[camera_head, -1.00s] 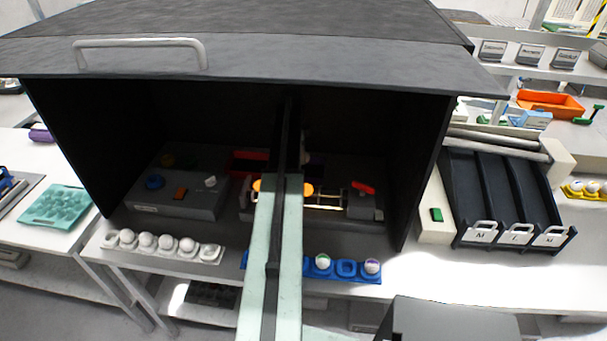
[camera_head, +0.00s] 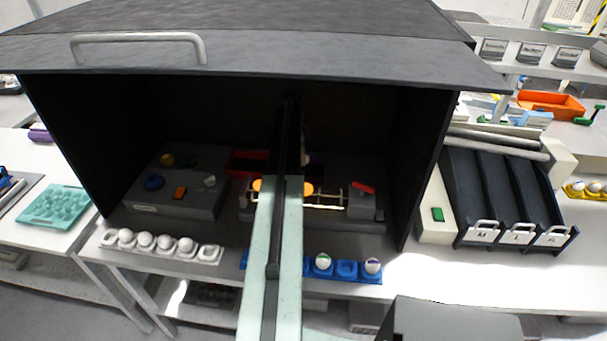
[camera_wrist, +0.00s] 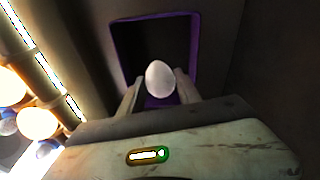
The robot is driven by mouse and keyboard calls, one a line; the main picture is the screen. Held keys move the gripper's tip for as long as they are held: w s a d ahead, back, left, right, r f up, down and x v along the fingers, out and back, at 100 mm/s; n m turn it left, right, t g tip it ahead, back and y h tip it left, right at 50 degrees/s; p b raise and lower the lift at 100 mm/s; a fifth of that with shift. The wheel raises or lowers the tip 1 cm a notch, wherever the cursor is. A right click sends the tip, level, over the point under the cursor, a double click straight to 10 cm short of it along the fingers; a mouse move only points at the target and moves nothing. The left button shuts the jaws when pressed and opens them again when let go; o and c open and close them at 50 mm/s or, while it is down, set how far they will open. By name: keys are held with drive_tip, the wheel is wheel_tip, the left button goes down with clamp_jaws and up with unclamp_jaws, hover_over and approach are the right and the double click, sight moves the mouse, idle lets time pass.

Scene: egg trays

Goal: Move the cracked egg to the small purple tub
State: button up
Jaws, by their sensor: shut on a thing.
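In the wrist view a pale egg (camera_wrist: 160,79) sits between the two fingers of my gripper (camera_wrist: 158,88), which is shut on it. No crack shows on the side I see. Behind the egg is the small purple tub (camera_wrist: 194,55), a dark opening with a purple rim. The egg appears in front of the opening; I cannot tell how far it is from the tub. In the head view my pale green arm reaches into the dark box and hides my gripper and the egg. A bit of the purple tub (camera_head: 316,163) shows right of the arm.
A red bin (camera_head: 243,162) stands left of my arm inside the dark box (camera_head: 60,140). Glowing orange eggs (camera_wrist: 37,122) sit on rollers at left in the wrist view. A white egg tray (camera_head: 209,254) and a blue tray (camera_head: 347,270) lie along the front edge.

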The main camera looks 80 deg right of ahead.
drive_tip(key=shift+f+b, duration=2.25)
drive_tip(key=shift+f, duration=0.05)
idle(0.8)
idle(0.3)
drive_tip(key=o, duration=0.8)
drive_tip(key=r+p, duration=0.5)
drive_tip(key=w+r+p, duration=0.1)
drive_tip(key=r+p, duration=0.2)
drive_tip(key=shift+a, duration=0.15)
drive_tip(key=shift+f, duration=0.1)
